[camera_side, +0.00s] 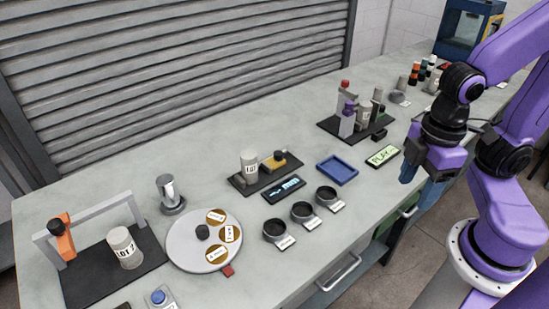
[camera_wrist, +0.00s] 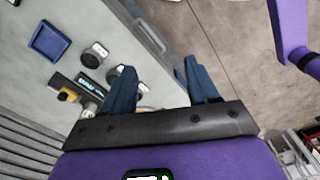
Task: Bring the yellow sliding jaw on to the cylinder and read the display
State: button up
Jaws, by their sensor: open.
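The yellow sliding jaw (camera_side: 272,164) with a black knob sits on a dark base (camera_side: 265,181), just right of the pale labelled cylinder (camera_side: 249,167). Whether they touch is too small to tell. The display (camera_side: 284,189) lies in front of the base, lit light blue; its characters are not legible. In the wrist view the jaw (camera_wrist: 67,95), cylinder (camera_wrist: 88,109) and display (camera_wrist: 90,86) show at the left, beyond one finger. My gripper (camera_side: 408,174) is open and empty, near the bench's front edge, well right of the jaw; its blue fingers (camera_wrist: 162,85) stand apart.
Three dark round cups (camera_side: 302,211) stand in front of the display. A blue tray (camera_side: 337,170) and a green-lit display (camera_side: 382,155) lie between the jaw and my gripper. A turntable (camera_side: 186,252) is at left; a clamp fixture (camera_side: 346,118) stands behind.

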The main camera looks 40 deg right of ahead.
jog(key=w+a+r+m, duration=0.25)
jog(key=w+a, duration=0.25)
jog(key=w, duration=0.6)
jog(key=m, duration=0.8)
send_over(279, 153)
notch_tip(279, 153, down, 6)
notch_tip(279, 153, down, 17)
jog(key=shift+w, duration=0.15)
